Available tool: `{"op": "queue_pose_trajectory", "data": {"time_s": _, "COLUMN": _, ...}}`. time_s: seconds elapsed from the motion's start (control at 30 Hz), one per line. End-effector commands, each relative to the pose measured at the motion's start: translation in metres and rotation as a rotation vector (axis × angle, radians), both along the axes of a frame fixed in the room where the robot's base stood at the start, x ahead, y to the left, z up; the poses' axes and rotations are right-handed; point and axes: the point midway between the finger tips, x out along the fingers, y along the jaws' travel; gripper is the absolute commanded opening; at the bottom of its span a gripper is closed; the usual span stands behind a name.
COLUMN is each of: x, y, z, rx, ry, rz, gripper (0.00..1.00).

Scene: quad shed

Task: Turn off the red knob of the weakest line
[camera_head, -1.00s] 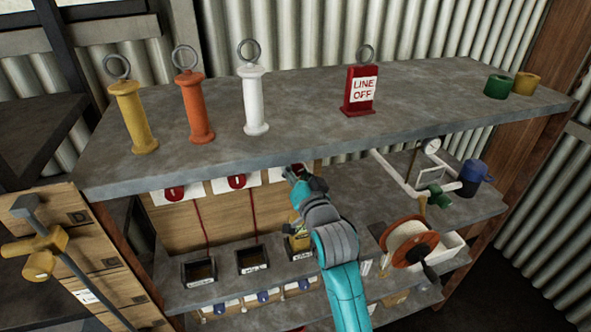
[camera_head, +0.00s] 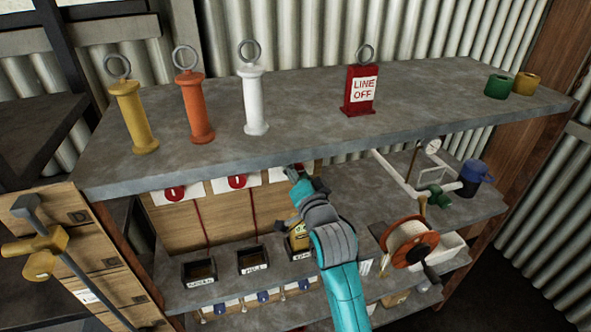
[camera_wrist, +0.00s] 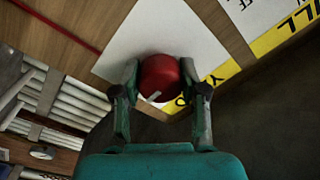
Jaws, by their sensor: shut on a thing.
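In the wrist view a red knob (camera_wrist: 160,74) with a pale pointer mark sits on a white plate (camera_wrist: 190,35). My gripper (camera_wrist: 159,84) is shut on this knob, one finger on each side. In the head view my gripper (camera_head: 297,176) reaches under the top shelf to the third white plate (camera_head: 279,175), hiding its knob. Two other red knobs show on white plates, one at the left (camera_head: 175,193) and one in the middle (camera_head: 237,181). Red lines run down from them towards dark labelled boxes, the left box (camera_head: 199,271) and the middle box (camera_head: 252,259).
The top shelf (camera_head: 310,110) overhangs the knobs closely. It holds yellow, orange and white ringed handles and a red LINE OFF tag (camera_head: 361,91). An orange reel (camera_head: 410,242) and white piping (camera_head: 395,175) stand right of my arm.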

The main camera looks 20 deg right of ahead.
Motion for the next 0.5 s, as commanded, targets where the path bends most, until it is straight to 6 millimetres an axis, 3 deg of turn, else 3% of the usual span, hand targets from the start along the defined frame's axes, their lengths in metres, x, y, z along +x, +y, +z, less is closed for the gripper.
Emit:
{"op": "queue_pose_trajectory", "data": {"time_s": 0.03, "x": 0.0001, "y": 0.0, "z": -0.0004, "rx": 0.001, "ry": 0.001, "rz": 0.0, "gripper": 0.45}}
{"op": "queue_pose_trajectory", "data": {"time_s": 0.13, "x": 0.0001, "y": -0.0001, "z": -0.0004, "rx": 0.001, "ry": 0.001, "rz": 0.001, "gripper": 0.68}}
{"op": "queue_pose_trajectory", "data": {"time_s": 0.5, "x": -0.0034, "y": -0.0001, "z": -0.0008, "rx": 0.0, "ry": 0.001, "rz": 0.0, "gripper": 0.68}}
